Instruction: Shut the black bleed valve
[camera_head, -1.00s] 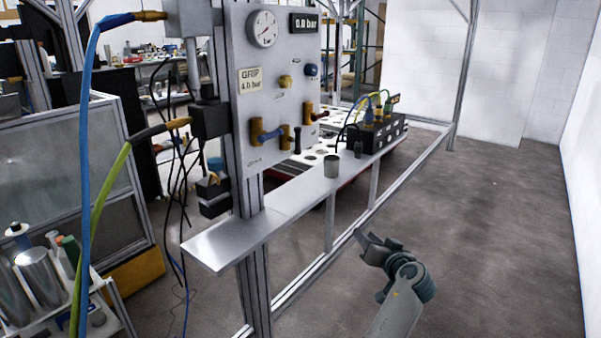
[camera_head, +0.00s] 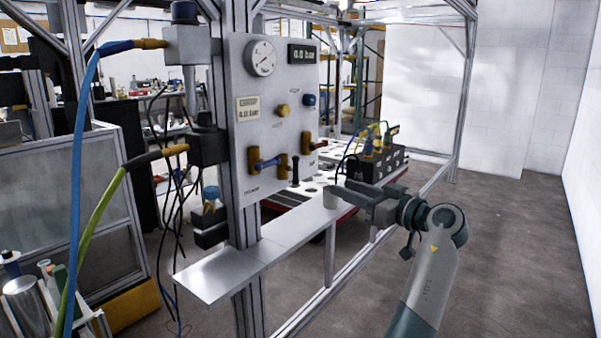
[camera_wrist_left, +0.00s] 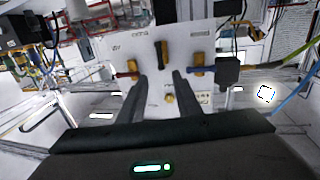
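The black bleed valve (camera_head: 295,167) has a short black handle standing upright near the lower right of the grey panel (camera_head: 245,132). My left gripper (camera_head: 351,197) is to the right of the panel, over the shelf and apart from the valve. In the left wrist view the panel appears upside down, and the gripper's two dark fingers (camera_wrist_left: 159,76) are spread with nothing between them. A blue-handled brass valve (camera_head: 267,163) and a red-handled one (camera_head: 315,146) flank the black valve. My right gripper is not in view.
Blue and green hoses hang at the left. The floor at right is clear.

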